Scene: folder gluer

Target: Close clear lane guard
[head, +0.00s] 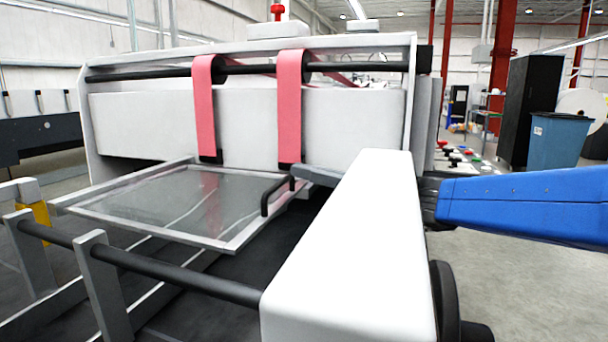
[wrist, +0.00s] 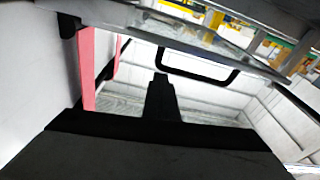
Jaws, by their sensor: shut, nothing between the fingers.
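The clear lane guard (head: 150,208) is a see-through panel in a light grey frame, lying nearly flat below the pink belts in the head view. Its black bar handle (head: 266,197) is at the right side of the frame. In the wrist view the guard (wrist: 205,36) crosses the top, with the handle (wrist: 200,72) below it. My gripper (head: 303,171) reaches in from the right, close to the handle; contact cannot be told. In the wrist view its dark fingers (wrist: 161,82) are together and empty, pointing toward the handle's left end. The white box hides part of my gripper in the head view.
A white box-shaped machine part (head: 350,255) stands in front of my wrist. Two pink belts (head: 290,110) hang from a black roller above the guard. A black rod (head: 170,275) runs along the front. Open floor (head: 530,290) lies at the right.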

